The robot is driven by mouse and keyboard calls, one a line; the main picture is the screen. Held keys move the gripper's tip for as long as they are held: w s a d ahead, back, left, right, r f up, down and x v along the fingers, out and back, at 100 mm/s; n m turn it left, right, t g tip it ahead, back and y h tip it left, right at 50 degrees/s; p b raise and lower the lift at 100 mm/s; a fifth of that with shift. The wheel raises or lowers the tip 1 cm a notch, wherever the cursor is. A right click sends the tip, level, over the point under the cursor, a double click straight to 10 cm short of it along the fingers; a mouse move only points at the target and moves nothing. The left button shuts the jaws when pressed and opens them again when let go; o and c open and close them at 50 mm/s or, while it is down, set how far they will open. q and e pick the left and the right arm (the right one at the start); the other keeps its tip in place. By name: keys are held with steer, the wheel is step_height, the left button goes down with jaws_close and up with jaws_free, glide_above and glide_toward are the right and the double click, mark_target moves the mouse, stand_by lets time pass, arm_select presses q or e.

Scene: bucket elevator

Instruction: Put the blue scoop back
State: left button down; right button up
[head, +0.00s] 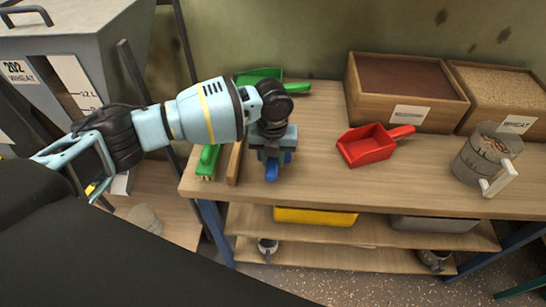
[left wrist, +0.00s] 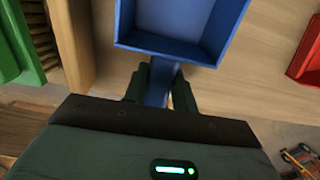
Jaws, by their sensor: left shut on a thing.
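My left gripper (head: 272,158) is shut on the handle of the blue scoop (head: 271,172), over the left end of the wooden bench (head: 320,180). In the head view the gripper hides most of the scoop and only part of its handle shows. In the left wrist view the blue scoop (left wrist: 178,48) lies ahead of the fingers (left wrist: 158,88), its empty square pan facing the camera and its handle between them. Whether the scoop touches the bench I cannot tell. My right gripper is not in view.
A red scoop (head: 367,150) lies mid-bench, and a green scoop (head: 260,75) at the back. A green brush (head: 207,161) and wooden strip (head: 235,162) lie left of the gripper. Two wooden grain boxes (head: 374,112) and a metal jug (head: 474,160) stand right. A grey machine (head: 60,45) stands left.

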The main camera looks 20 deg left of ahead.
arm_select(q)
steer(key=shift+f, duration=0.1)
steer(key=shift+f, duration=0.15)
steer(key=c, duration=1.1)
jaws_free()
step_height(320, 180, up, 12)
steer(key=shift+s+r+p, duration=0.1)
steer(key=shift+r+p, duration=0.1)
steer(key=shift+p, duration=0.15)
